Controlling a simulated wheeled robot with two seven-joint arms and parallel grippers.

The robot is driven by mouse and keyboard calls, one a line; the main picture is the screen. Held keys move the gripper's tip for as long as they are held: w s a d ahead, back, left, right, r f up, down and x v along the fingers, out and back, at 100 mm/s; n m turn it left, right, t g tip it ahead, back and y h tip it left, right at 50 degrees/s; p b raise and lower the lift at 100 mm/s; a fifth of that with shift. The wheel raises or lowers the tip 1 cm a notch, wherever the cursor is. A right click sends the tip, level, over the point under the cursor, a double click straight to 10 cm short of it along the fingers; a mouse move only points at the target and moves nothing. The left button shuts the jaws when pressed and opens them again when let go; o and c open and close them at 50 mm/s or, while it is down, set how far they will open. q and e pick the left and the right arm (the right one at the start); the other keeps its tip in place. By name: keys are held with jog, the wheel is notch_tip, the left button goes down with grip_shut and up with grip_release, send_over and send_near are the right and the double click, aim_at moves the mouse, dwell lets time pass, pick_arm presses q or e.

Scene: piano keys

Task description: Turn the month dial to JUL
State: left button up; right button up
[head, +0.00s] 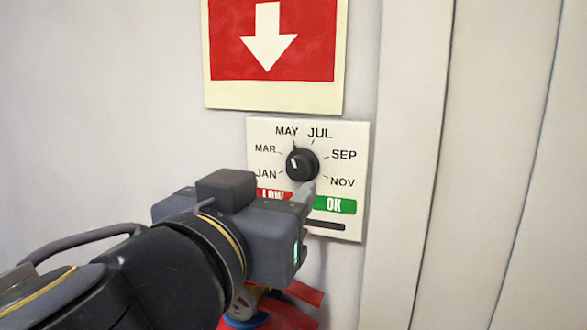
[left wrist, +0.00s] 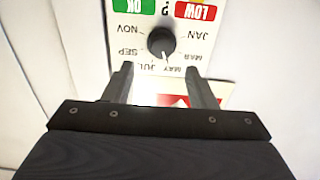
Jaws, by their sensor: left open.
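The black month dial (head: 302,164) sits on a white wall panel (head: 264,139) with months JAN to NOV printed around it. It also shows upside down in the left wrist view (left wrist: 161,41). Its white pointer line points about at MAY, beside JUL. My left gripper (head: 306,192) is just below and in front of the dial in the head view. In the left wrist view the open gripper (left wrist: 158,71) has its two fingers apart and empty, with the dial seen beyond the gap. I cannot tell whether a fingertip touches the panel. My right gripper is not in view.
A red sign (head: 270,45) with a white down arrow hangs above the panel. The panel has a red LOW label (left wrist: 196,12), a green OK label (head: 334,205) and a dark slot (head: 326,225). A red and blue object (head: 290,314) shows partly below my gripper.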

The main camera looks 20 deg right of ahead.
aim_at(297, 171)
pick_arm(q)
jog(key=p+x, duration=0.2)
jog(key=x, duration=0.5)
jog(key=shift+w, duration=0.15)
jog(key=shift+c, duration=0.2)
jog(key=shift+f, duration=0.1)
jog(key=c, duration=0.9)
